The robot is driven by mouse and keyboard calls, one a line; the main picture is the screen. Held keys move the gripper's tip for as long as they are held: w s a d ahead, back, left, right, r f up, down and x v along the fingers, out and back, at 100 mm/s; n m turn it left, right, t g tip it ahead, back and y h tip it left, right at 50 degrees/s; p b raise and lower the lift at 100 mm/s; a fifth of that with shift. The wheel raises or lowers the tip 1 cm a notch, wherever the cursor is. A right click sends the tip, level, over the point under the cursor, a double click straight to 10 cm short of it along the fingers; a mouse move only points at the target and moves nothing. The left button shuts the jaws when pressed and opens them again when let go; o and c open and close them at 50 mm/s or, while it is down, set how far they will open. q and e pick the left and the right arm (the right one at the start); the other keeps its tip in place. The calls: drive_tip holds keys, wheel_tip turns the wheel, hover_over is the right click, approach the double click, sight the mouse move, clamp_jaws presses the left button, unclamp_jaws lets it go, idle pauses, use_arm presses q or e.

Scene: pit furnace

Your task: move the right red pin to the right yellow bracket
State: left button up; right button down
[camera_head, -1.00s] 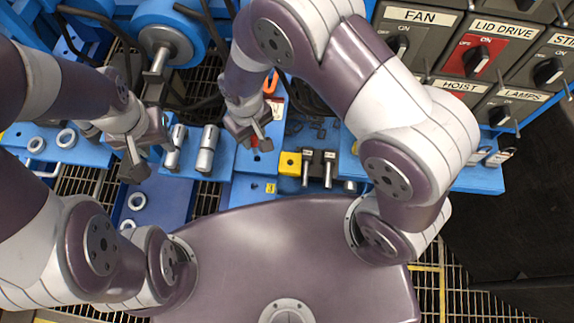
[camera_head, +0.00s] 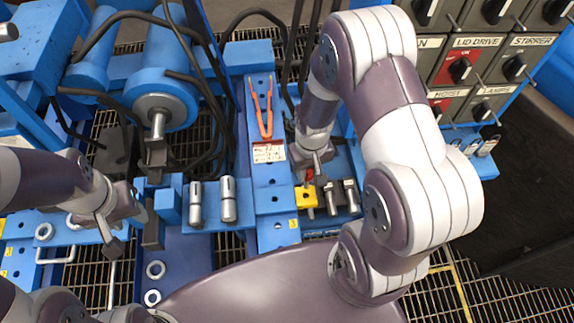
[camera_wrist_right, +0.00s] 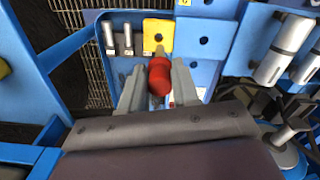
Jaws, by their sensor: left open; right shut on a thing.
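The red pin (camera_wrist_right: 160,78) is between the fingers of my right gripper (camera_wrist_right: 158,92), which is shut on it. In the head view the red pin (camera_head: 309,175) shows small below my right gripper (camera_head: 313,168), just above the yellow bracket (camera_head: 306,197). In the right wrist view the yellow bracket (camera_wrist_right: 158,35) lies just beyond the pin, and the pin's far end overlaps its near edge. I cannot tell whether they touch. My left gripper (camera_head: 125,222) is open and empty at the left, over the blue frame.
Two metal pins (camera_head: 340,196) stand right of the yellow bracket. Two metal cylinders (camera_head: 212,201) stand to its left. Orange tongs (camera_head: 262,108) lie on the blue panel behind. A switch panel (camera_head: 470,70) is at the upper right. Black hoses (camera_head: 205,60) cross the upper left.

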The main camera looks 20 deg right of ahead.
sight(308, 184)
drive_tip(key=shift+w+f, duration=0.1)
drive_tip(key=shift+f, duration=0.05)
drive_tip(key=shift+d+f, duration=0.25)
drive_tip(key=shift+w+d+f+b, duration=0.1)
drive_tip(key=shift+f+b, duration=0.2)
drive_tip(key=shift+b, duration=0.2)
drive_tip(key=shift+a+f+b, duration=0.2)
drive_tip(key=shift+f+b, duration=0.85)
drive_tip(key=shift+b, duration=0.15)
drive_tip(key=shift+d+f+b, duration=0.1)
drive_tip(key=shift+f+b, duration=0.65)
wheel_tip(308, 184, down, 3)
drive_tip(key=b, duration=0.4)
drive_tip(key=shift+f, duration=0.2)
use_arm(q)
wheel_tip(308, 184, down, 10)
drive_tip(key=b, duration=0.1)
drive_tip(key=shift+d, duration=0.3)
use_arm(e)
wheel_tip(308, 184, down, 3)
drive_tip(key=shift+r, duration=0.15)
use_arm(q)
drive_tip(key=shift+r, duration=0.1)
